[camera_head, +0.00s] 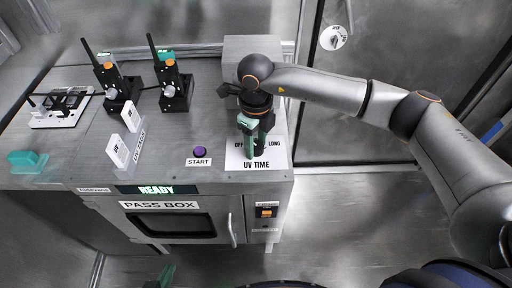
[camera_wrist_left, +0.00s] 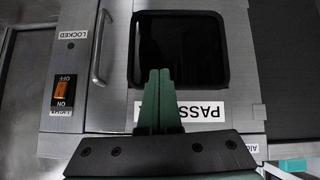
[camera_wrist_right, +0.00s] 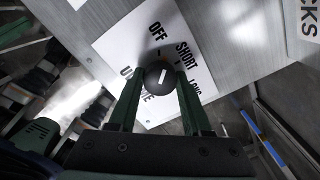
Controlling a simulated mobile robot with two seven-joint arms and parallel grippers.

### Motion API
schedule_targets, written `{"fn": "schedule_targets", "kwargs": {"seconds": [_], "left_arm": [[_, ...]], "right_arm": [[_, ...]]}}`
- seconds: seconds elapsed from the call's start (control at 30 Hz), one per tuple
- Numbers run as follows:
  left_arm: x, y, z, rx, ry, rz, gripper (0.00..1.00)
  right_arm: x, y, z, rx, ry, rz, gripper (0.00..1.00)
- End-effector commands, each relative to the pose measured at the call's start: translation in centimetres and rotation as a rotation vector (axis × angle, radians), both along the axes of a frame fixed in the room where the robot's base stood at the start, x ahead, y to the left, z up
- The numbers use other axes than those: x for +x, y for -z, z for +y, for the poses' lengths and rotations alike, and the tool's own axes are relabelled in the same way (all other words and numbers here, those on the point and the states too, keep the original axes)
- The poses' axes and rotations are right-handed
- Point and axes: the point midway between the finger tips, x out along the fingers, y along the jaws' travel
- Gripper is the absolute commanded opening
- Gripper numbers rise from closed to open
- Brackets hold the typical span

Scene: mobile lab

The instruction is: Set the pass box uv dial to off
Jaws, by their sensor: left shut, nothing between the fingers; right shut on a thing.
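The UV time dial is a round black knob (camera_wrist_right: 158,77) with a short white pointer line, on a white label plate (camera_head: 275,153) on top of the pass box (camera_head: 222,180). In the right wrist view the plate reads OFF, SHORT and LONG. The pointer leans up and slightly right, roughly toward the OFF–SHORT side; I cannot tell its exact setting. My right gripper (camera_head: 253,150) points down at the plate, its green fingers shut on the knob (camera_wrist_right: 156,88). My left gripper (camera_wrist_left: 158,75) is shut and empty in front of the pass box door; its tips show at the bottom in the head view (camera_head: 165,274).
A purple START button (camera_head: 199,151) sits left of the plate. Two black radio-like devices (camera_head: 118,88) (camera_head: 173,85) stand at the back. A READY display (camera_head: 156,190) and an orange light switch (camera_head: 267,211) are on the front. The door handle (camera_wrist_left: 101,47) sticks out.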

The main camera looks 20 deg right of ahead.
Motion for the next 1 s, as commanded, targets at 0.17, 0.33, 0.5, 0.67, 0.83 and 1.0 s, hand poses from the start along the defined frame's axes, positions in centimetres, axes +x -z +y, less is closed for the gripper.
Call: {"fn": "schedule_targets", "kwargs": {"seconds": [0.17,0.33,0.5,0.67,0.83,1.0], "left_arm": [[0.8,0.6,-0.5,-0.006,0.011,-0.01,0.0],[1.0,0.8,-1.0,-0.012,0.021,-0.014,0.0],[0.8,1.2,-1.4,-0.015,0.031,-0.003,0.0],[0.8,1.4,-1.4,-0.014,0.032,0.0,0.0],[1.0,1.2,-1.4,-0.014,0.033,-0.006,0.0],[1.1,1.1,-1.4,-0.014,0.033,-0.008,0.0]], "right_arm": [[0.1,0.2,0.0,0.001,-0.138,-0.003,0.0],[0.0,0.1,0.0,0.001,-0.24,-0.002,0.0],[0.0,0.0,0.0,0.001,-0.306,-0.002,0.0],[0.0,0.0,0.0,0.001,-0.339,-0.002,0.0],[0.0,-0.1,0.0,0.001,-0.35,-0.002,0.0],[0.0,-0.1,0.0,0.001,-0.351,-0.002,0.0]]}}
